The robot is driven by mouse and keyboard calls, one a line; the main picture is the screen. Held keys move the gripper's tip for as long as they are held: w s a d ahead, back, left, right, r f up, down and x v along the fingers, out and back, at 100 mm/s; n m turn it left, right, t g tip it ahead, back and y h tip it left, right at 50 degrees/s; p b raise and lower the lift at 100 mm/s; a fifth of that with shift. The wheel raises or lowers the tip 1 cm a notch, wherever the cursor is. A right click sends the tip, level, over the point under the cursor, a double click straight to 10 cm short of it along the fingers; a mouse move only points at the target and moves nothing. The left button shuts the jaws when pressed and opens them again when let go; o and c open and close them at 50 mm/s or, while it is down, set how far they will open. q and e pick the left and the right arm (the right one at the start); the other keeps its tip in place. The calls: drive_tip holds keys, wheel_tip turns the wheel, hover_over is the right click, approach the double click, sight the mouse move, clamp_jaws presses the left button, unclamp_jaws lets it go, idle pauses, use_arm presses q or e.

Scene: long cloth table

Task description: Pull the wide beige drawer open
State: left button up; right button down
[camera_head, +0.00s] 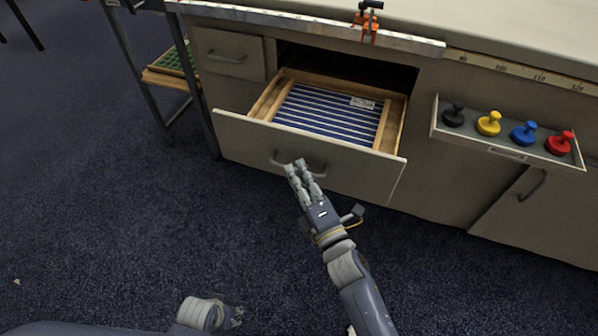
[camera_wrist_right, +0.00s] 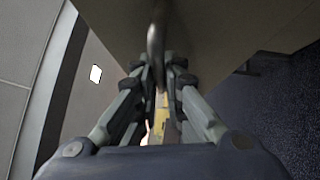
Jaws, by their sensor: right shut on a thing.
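The wide beige drawer (camera_head: 235,127) stands well out of the cabinet in the head view, its inside showing a blue-and-white striped lining and a small white label. Its grey bar handle (camera_head: 318,170) is on the front face. My right gripper (camera_head: 296,166) is at the handle, shut on it. The right wrist view shows the handle (camera_wrist_right: 155,45) running between the fingers of this gripper (camera_wrist_right: 158,72). My left gripper (camera_head: 236,316) is low in the head view, away from the cabinet, small and dark; its jaws cannot be made out.
A smaller closed drawer (camera_head: 228,57) is at the upper left. A shelf (camera_head: 507,152) with black, yellow, blue and red knobbed pieces juts out at the right. An orange clamp (camera_head: 368,22) sits on the worktop edge.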

drive_tip(key=c, duration=1.7)
unclamp_jaws()
drive_tip(key=v, duration=1.2)
